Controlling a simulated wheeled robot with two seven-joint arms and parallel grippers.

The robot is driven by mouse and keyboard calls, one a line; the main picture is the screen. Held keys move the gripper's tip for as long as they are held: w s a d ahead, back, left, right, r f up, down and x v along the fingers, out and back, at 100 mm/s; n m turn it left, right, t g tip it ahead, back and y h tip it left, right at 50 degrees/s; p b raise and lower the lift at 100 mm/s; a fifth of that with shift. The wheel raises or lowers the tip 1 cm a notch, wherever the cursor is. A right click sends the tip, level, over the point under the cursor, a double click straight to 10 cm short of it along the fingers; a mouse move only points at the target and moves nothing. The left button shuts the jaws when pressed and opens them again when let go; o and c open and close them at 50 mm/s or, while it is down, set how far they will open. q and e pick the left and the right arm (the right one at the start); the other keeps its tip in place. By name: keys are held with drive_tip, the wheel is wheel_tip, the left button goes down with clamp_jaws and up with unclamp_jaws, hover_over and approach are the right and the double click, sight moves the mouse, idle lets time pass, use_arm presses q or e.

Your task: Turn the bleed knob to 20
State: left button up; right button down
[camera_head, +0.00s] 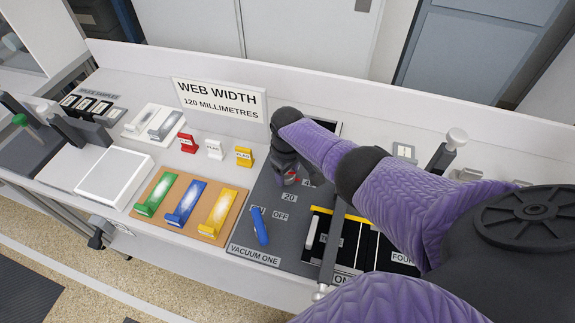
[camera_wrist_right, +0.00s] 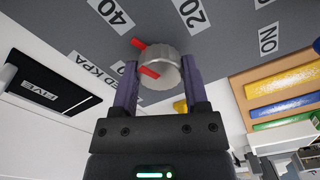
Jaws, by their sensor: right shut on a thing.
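The bleed knob (camera_wrist_right: 166,66) is a round silver knob with a red pointer, on the grey panel (camera_wrist_right: 215,50). In the wrist view my right gripper (camera_wrist_right: 159,63) has one finger on each side of it and is shut on it. The red pointer slants to the upper left, on the side of the 40 label (camera_wrist_right: 110,12). The 20 label (camera_wrist_right: 189,11) is at the upper right. In the head view my right gripper (camera_head: 288,173) mostly hides the knob, above the 20 label (camera_head: 289,197). My left gripper is not in view.
A blue vacuum lever (camera_head: 259,226) stands on the panel below the knob. Green, blue and yellow pieces lie on a brown board (camera_head: 163,219) to the left. Small red, white and yellow holders (camera_head: 215,149) stand behind. My right arm covers the right side.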

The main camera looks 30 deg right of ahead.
drive_tip(key=m, duration=0.3)
drive_tip(key=shift+p, duration=0.3)
drive_tip(key=m, duration=0.4)
drive_tip(key=shift+p, duration=0.3)
drive_tip(key=m, duration=0.5)
drive_tip(key=shift+w+m, duration=0.1)
drive_tip(key=shift+m, duration=2.3)
drive_tip(key=shift+m+p, duration=0.3)
